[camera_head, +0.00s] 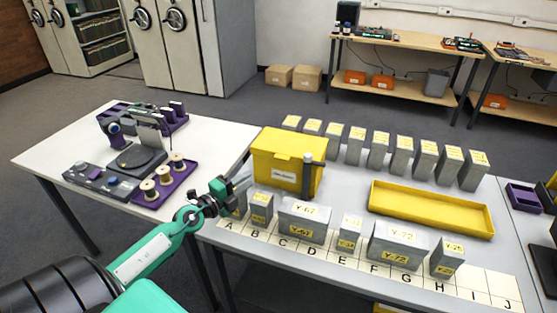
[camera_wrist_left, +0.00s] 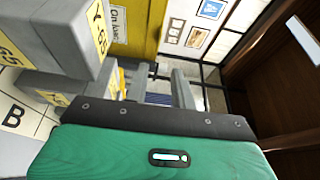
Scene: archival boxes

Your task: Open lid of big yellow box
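The big yellow box (camera_head: 275,172) stands on the grey table, its yellow lid (camera_head: 290,141) shut on top and a white label on its front. My left gripper (camera_head: 242,181) is beside the box's lower left side, near the small grey boxes. In the left wrist view its two grey fingers (camera_wrist_left: 158,88) are apart with nothing held, and the yellow box wall (camera_wrist_left: 145,28) is just beyond them. Whether a finger touches the box cannot be told. My right gripper is out of view.
Grey labelled boxes (camera_head: 304,222) stand along the lettered strip in front, and a row of grey boxes (camera_head: 401,156) stands behind. A shallow yellow tray (camera_head: 430,215) lies to the right. A white table (camera_head: 55,150) with purple trays is at left.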

